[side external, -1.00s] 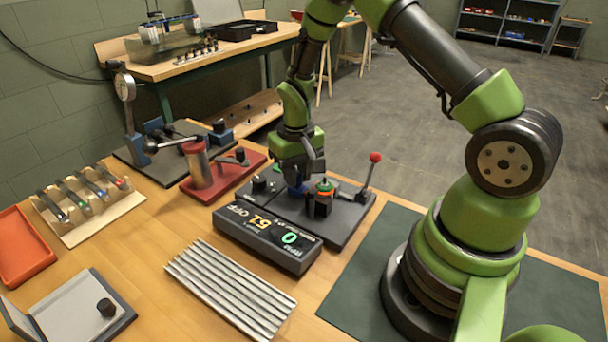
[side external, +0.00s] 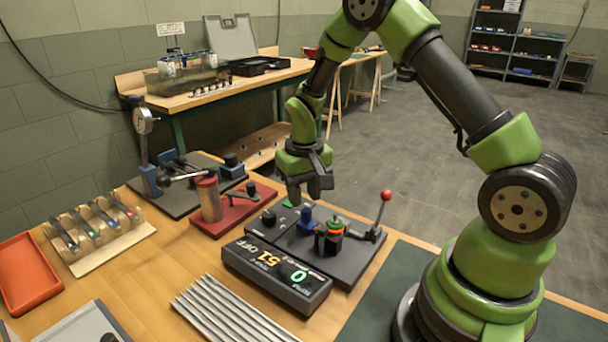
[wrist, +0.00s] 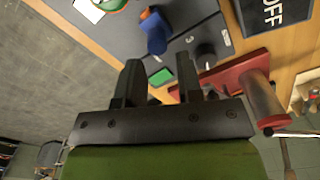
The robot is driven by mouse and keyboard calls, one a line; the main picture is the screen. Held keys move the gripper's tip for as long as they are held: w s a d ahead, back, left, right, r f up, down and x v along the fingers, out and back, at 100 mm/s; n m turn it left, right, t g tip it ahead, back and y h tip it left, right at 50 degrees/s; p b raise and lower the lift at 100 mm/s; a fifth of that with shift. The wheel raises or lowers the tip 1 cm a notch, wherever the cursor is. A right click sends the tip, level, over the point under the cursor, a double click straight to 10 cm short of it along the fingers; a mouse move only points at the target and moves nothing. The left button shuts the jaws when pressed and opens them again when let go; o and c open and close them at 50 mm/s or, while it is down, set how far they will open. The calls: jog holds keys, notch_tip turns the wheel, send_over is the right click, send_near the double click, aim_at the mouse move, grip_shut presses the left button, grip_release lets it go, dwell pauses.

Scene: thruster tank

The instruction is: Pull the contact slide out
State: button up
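A dark board (side external: 352,262) on the bench carries a blue upright part (side external: 307,218), a green and orange ring by a black block (side external: 329,243), a black knob (side external: 268,218) and a lever with a red ball (side external: 386,195). No part is clearly marked as the contact slide. My gripper (side external: 311,189) hangs above the board, apart from the blue part. In the wrist view my gripper (wrist: 157,68) has its fingers apart with nothing between them. The blue part (wrist: 155,35) shows beyond the fingertips, with a green square (wrist: 160,77) nearer.
A display box (side external: 275,276) reading 0, 51 and OFF lies in front of the board. A red base (side external: 235,217) with a red cylinder and a handle stands to the left. Silver bars (side external: 228,315), a rack (side external: 97,236) and an orange tray (side external: 27,274) are nearby.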

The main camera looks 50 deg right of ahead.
notch_tip(320, 180, up, 6)
jog(key=shift+r, duration=0.15)
dwell(0.3)
notch_tip(320, 180, up, 8)
jog(key=t, duration=0.2)
send_over(304, 209)
jog(key=s+a, duration=0.3)
jog(key=s+a+r+t+y, duration=0.1)
jog(key=s+a+r+t, duration=0.1)
jog(key=s, duration=0.5)
jog(key=s+a+r+n+t+y, duration=0.1)
jog(key=s+a+r+t, duration=0.2)
jog(key=s+r, duration=0.3)
jog(key=shift+s+a, duration=0.85)
jog(key=shift+s, duration=0.05)
jog(key=shift+r, duration=0.1)
dwell(0.8)
